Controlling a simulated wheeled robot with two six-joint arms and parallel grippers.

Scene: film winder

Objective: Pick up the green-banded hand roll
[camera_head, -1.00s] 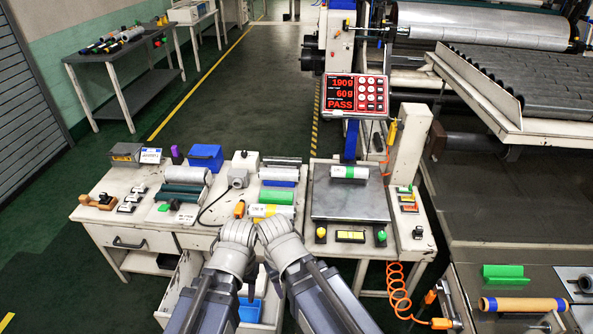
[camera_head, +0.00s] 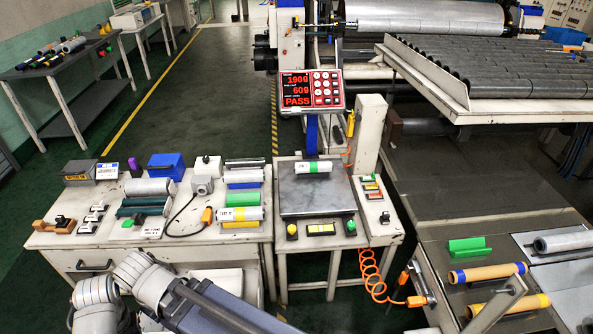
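A short white roll with a green band (camera_head: 313,167) lies on the metal plate of the weighing scale (camera_head: 290,196), near its back edge. The red display (camera_head: 312,90) above the scale reads 190g, 60g and PASS. My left gripper (camera_head: 95,292) and my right gripper (camera_head: 135,270) are close together at the lower left, in front of the white workbench. Both are well apart from the banded roll. Their fingertips cannot be made out, so I cannot tell whether they are open or shut.
A rack left of the scale holds several rolls, among them a green roll (camera_head: 243,199). A yellow-brown roll with blue ends (camera_head: 488,273) and a green cradle (camera_head: 469,247) are on the right-hand table. An orange coiled hose (camera_head: 374,278) hangs beside the scale table.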

